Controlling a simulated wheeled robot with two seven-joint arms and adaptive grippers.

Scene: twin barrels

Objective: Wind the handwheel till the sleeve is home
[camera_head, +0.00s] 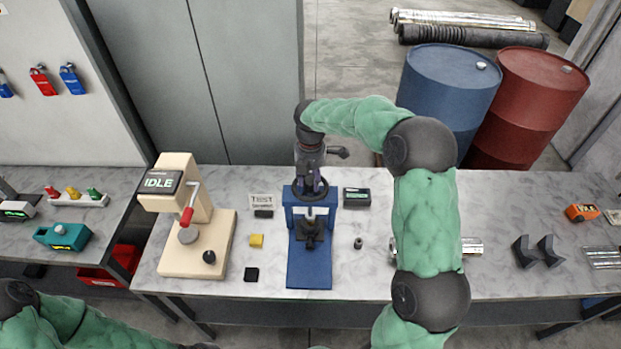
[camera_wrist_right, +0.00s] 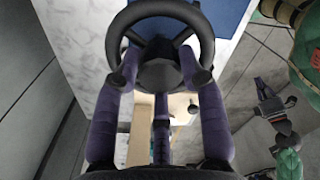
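The blue press (camera_head: 310,268) stands upright on the marble bench, with a black handwheel (camera_head: 309,189) on top. My right gripper (camera_head: 310,172) hangs down over the handwheel. In the right wrist view, the handwheel (camera_wrist_right: 160,72) lies ahead of my purple fingers (camera_wrist_right: 160,95). Two fingers are spread wide and overlap the wheel's sides; another shows between them. I cannot tell whether they press on the rim. Below the wheel a pale shaft (camera_head: 310,212) meets a dark part (camera_head: 311,239) in the press; I cannot make out the sleeve. My left gripper is out of view.
A beige arbor stand (camera_head: 195,255) with an IDLE display and a red-handled crank stands left of the press. Dark V-blocks (camera_head: 535,252) sit further right.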

